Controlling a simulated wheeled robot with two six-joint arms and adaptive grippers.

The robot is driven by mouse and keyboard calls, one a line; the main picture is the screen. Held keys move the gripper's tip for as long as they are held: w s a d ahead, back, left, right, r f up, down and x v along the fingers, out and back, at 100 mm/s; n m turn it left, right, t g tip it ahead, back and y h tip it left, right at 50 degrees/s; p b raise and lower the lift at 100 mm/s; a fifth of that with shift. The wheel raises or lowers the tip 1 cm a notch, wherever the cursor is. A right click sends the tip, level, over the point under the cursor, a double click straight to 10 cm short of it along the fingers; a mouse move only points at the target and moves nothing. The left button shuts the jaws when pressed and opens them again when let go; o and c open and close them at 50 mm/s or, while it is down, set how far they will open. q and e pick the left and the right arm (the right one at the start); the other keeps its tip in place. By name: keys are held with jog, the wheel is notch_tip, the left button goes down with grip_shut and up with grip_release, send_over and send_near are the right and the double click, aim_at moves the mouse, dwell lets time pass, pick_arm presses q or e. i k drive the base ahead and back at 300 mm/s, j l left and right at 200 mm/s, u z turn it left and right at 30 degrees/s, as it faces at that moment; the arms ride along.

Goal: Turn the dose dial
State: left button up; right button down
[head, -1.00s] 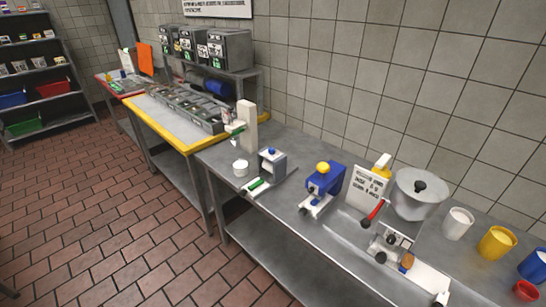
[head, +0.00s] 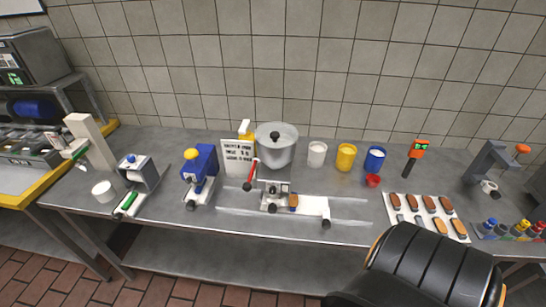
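A low white and grey device with a red lever (head: 251,175) stands in the middle of the steel counter (head: 240,222). It has a metal block (head: 274,196) with small dark round parts on top, a black knob (head: 272,209) at its front and another black knob (head: 326,223) at its right end. A brown piece (head: 293,201) sits on it beside the block. I cannot tell which of these parts is the dose dial, and no marking on them is readable. Neither of my grippers is in view.
A lidded pot (head: 276,145) and a printed sign (head: 238,158) stand behind the device. A blue machine (head: 204,165) is to the left. White (head: 317,154), yellow (head: 345,157) and blue (head: 375,160) cups and a tray of brown pieces (head: 418,217) are to the right.

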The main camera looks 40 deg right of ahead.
aim_at(272, 189)
jog(key=k+l+z, duration=0.1)
jog(key=z, duration=1.05)
jog(key=k+l, duration=0.05)
